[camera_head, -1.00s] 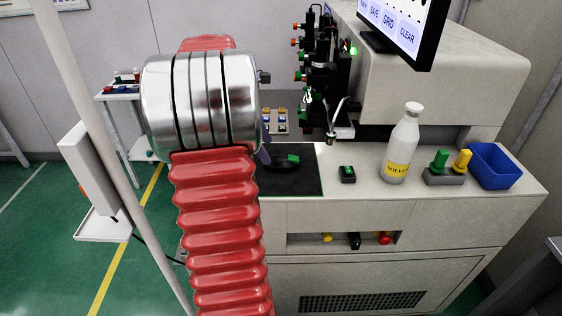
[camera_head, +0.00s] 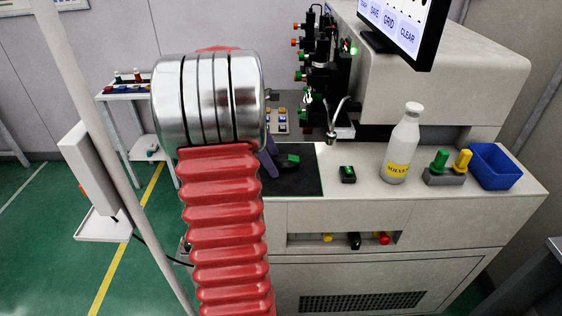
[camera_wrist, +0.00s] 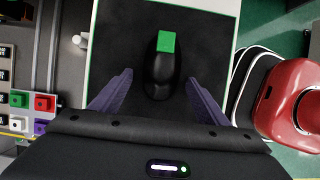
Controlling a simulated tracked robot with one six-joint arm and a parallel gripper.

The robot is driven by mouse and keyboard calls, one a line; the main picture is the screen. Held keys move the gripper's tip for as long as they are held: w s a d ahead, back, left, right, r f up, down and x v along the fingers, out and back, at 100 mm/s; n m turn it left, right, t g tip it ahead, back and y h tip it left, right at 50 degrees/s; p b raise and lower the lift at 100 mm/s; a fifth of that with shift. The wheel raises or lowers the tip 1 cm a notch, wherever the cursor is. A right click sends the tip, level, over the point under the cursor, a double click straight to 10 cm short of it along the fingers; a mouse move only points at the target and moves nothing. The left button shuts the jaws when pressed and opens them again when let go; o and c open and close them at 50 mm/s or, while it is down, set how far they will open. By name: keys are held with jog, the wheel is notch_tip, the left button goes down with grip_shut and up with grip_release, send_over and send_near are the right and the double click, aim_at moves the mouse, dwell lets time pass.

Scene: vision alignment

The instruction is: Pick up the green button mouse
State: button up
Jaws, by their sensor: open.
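The black mouse with a green button (camera_wrist: 160,78) lies on a dark mat (camera_wrist: 205,40) with a thin light-and-green border. In the wrist view it sits between the two purple fingers of my gripper (camera_wrist: 159,77), which is open with a gap on each side of the mouse. In the head view the mouse (camera_head: 287,161) shows just right of my red arm, with a purple finger beside its left end. My arm hides the left part of the mat. I cannot tell the height of the fingertips above the mat.
A small black box with a green top (camera_head: 347,174), a solvent bottle (camera_head: 400,148), green and yellow knobs (camera_head: 447,168) and a blue bin (camera_head: 494,166) stand to the right. The alignment stage (camera_head: 320,75) rises behind. Coloured buttons (camera_wrist: 43,102) lie left in the wrist view.

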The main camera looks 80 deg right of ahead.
aim_at(272, 158)
jog(key=shift+c, duration=0.6)
jog(key=c, duration=1.1)
jog(key=shift+o, duration=0.2)
jog(key=shift+r, duration=0.15)
notch_tip(272, 158, up, 18)
jog(key=shift+f, duration=0.2)
jog(key=shift+s+d+f, duration=0.2)
jog(key=shift+d+f, duration=0.45)
jog(key=shift+f, duration=2.15)
jog(key=shift+s+d+f, duration=0.2)
jog(key=shift+d+f, duration=0.45)
jog(key=shift+f, duration=2.1)
jog(key=shift+s+d+f, duration=0.2)
jog(key=shift+d+f, duration=0.45)
jog(key=shift+f, duration=2.15)
jog(key=shift+s+f, duration=0.1)
jog(key=shift+f, duration=0.5)
jog(key=shift+a, duration=0.15)
